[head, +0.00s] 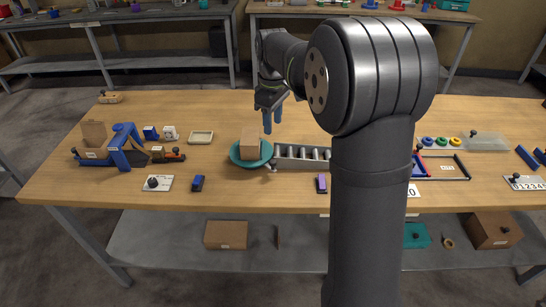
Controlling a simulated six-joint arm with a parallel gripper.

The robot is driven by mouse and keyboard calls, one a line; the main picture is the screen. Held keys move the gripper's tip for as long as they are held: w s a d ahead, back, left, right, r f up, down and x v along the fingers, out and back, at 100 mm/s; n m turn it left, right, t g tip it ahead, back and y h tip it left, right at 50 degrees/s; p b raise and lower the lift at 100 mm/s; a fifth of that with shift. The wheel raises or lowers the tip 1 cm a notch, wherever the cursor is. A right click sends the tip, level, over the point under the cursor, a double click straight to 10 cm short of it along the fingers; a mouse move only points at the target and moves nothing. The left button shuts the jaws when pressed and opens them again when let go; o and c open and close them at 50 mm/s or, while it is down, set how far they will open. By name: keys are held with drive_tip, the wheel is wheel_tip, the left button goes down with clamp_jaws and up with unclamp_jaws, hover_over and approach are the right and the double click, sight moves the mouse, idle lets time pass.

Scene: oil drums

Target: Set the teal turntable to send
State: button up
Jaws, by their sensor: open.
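The teal turntable (238,155) is a round disc on the wooden bench, left of centre. A brown cardboard box (250,144) stands on it. A grey roller conveyor (300,157) begins at the turntable's right side and runs right until my arm hides it. My gripper (272,122) is above and a little to the right of the box, fingers pointing down, apart from it. Its blue fingers are open, with nothing seen between them. Any marking for the send setting is too small to tell.
A blue arch (124,147) over a track stands at the left. A white plate with a black knob (158,183), a blue block (198,183) and a purple block (321,183) lie along the front. A shallow cream tray (201,137) is left of the turntable. My arm covers the middle right.

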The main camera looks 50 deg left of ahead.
sight(273, 161)
wheel_tip(273, 161, down, 14)
drive_tip(key=shift+f, duration=0.1)
idle(0.4)
clamp_jaws()
